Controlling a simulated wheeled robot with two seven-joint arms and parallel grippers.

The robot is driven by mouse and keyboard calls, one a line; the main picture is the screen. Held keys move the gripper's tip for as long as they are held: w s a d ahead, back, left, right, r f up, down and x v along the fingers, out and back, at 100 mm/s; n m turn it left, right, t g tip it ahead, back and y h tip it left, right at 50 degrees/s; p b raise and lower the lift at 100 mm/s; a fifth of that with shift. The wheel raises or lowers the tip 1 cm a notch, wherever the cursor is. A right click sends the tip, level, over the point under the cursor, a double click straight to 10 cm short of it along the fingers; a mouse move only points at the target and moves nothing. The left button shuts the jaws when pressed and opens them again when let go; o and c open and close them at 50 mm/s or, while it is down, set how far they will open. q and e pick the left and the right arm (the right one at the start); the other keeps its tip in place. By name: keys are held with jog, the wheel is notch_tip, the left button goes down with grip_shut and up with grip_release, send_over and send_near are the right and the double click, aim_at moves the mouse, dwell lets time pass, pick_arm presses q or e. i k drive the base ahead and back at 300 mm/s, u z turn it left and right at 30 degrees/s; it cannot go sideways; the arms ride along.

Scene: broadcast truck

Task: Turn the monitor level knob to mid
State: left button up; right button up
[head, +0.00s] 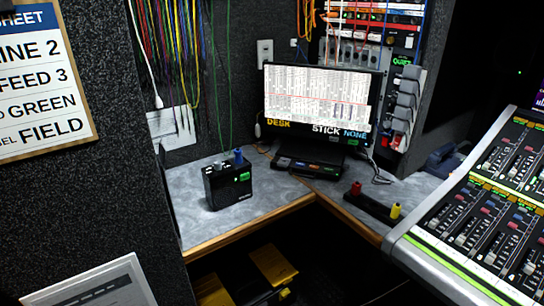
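A monitor (318,98) stands on the corner desk, its screen filled with rows of text and the words DESK and STICK NONE below. A small black box (222,191) with a lit green panel stands on the desk left of it. A blue knob-like piece (239,156) and small silver parts (220,164) show at the box's top. I cannot tell which part is the monitor level knob, or read any knob's setting. Neither of my grippers is in view.
A black strip with red and yellow pieces (373,206) lies at the desk's front edge. A mixing console (488,215) fills the right. A dark wall stands at left. Bare grey desk (275,197) lies right of the box. Cables hang behind.

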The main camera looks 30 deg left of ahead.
aim_at(216, 164)
jog(key=z, duration=0.1)
jog(key=i, duration=0.7)
jog(key=u, duration=2.2)
